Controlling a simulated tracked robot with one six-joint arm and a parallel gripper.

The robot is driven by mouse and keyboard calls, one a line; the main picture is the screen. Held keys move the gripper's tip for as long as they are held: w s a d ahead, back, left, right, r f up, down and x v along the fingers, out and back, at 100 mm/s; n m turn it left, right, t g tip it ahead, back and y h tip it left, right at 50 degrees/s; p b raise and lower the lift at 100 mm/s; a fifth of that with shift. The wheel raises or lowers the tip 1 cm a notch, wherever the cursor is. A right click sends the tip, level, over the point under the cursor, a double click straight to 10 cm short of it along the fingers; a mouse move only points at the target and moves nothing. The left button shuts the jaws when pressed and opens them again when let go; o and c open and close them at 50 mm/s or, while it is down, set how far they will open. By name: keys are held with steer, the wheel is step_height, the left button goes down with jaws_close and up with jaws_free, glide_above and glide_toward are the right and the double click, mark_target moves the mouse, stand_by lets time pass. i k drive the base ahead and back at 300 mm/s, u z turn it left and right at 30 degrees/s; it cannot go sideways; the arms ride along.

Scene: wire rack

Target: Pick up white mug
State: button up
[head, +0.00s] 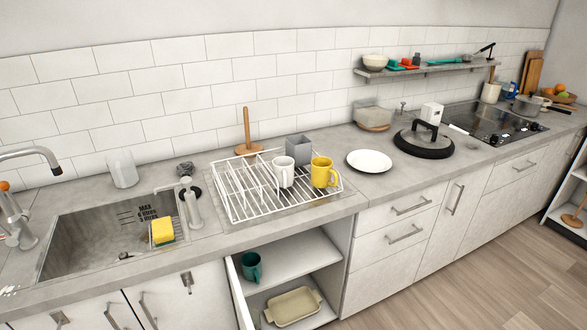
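The white mug (283,171) stands upright on the white wire rack (237,206), near the rack's middle. A yellow mug (323,172) stands on the rack just to its right. A grey square container (298,149) is close behind the two mugs. My gripper is not in view.
A wooden paper-towel stand (247,135) rises behind the rack. A white plate (369,161) and a black lid (424,142) lie to the right. The sink (105,237) is at the left. Below, an open cabinet holds a green mug (251,266) and a dish (293,306).

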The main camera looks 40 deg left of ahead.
mark_target(284, 176)
steer(key=i, duration=2.8)
steer(key=u, duration=2.65)
